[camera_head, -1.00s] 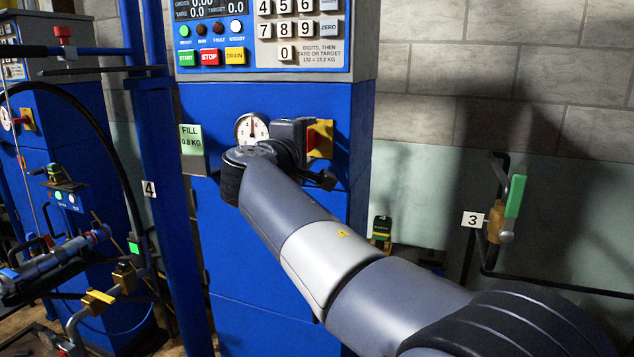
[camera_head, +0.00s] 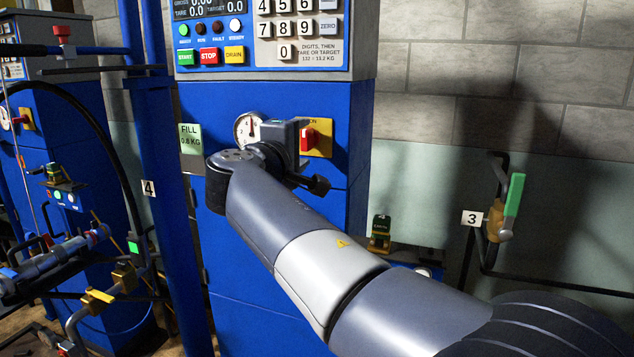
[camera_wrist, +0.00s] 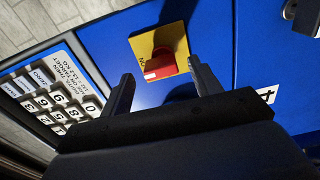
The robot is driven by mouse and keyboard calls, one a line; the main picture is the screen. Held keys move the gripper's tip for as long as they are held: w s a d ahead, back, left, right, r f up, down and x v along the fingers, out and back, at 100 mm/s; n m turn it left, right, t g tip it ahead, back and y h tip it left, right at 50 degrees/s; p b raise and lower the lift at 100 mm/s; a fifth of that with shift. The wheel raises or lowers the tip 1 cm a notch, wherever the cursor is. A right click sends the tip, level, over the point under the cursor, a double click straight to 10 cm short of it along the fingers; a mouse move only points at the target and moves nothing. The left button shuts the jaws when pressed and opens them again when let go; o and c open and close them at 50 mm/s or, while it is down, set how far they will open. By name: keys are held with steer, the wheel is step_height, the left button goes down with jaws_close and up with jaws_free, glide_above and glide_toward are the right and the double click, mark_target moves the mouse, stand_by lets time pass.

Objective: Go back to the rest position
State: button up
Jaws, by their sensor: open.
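My gripper (camera_wrist: 160,90) is open and empty in the wrist view, its two fingers apart in front of the blue cabinet. A red rotary switch on a yellow plate (camera_wrist: 162,52) lies beyond the fingertips, with a visible gap to them. In the head view my arm reaches from the lower right to the cabinet front, and its wrist is near the round gauge. The red switch (camera_head: 308,139) shows just right of the wrist on its yellow plate. My fingers are mostly hidden behind the wrist in the head view.
The blue cabinet (camera_head: 265,275) carries a keypad panel (camera_head: 300,30) and a green FILL label (camera_head: 191,137). A blue post (camera_head: 157,180) stands left. A green-handled valve (camera_head: 513,194) with pipes is on the right wall. Hoses and fittings crowd the left.

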mark_target(306, 142)
steer(key=v, duration=0.6)
steer(key=x, duration=0.9)
steer(key=shift+w+d, duration=0.2)
steer(key=shift+w, duration=0.1)
steer(key=shift+w+r+n+p, duration=0.25)
steer(key=shift+n+p, duration=0.05)
steer(key=shift+p, duration=0.4)
steer(key=shift+s+r+n+p, duration=0.1)
steer(key=shift+s+n+p, duration=0.05)
steer(key=shift+n+p, duration=0.7)
steer(key=n+p, duration=0.3)
steer(key=p, duration=0.1)
steer(key=shift+a+n, duration=0.1)
steer(key=shift+n, duration=0.15)
steer(key=n+p, duration=0.3)
steer(key=p, duration=0.1)
steer(key=shift+p, duration=0.3)
steer(key=n+p, duration=0.5)
steer(key=p, duration=0.1)
steer(key=shift+a+p, duration=0.15)
steer(key=shift+p, duration=0.25)
steer(key=n+p, duration=0.4)
steer(key=p, duration=0.2)
steer(key=shift+a, duration=0.1)
steer(key=shift+s+a+f, duration=0.3)
steer(key=shift+s+f, duration=0.05)
steer(key=shift+s, duration=0.3)
steer(key=shift+s+a, duration=0.1)
steer(key=shift+s, duration=0.3)
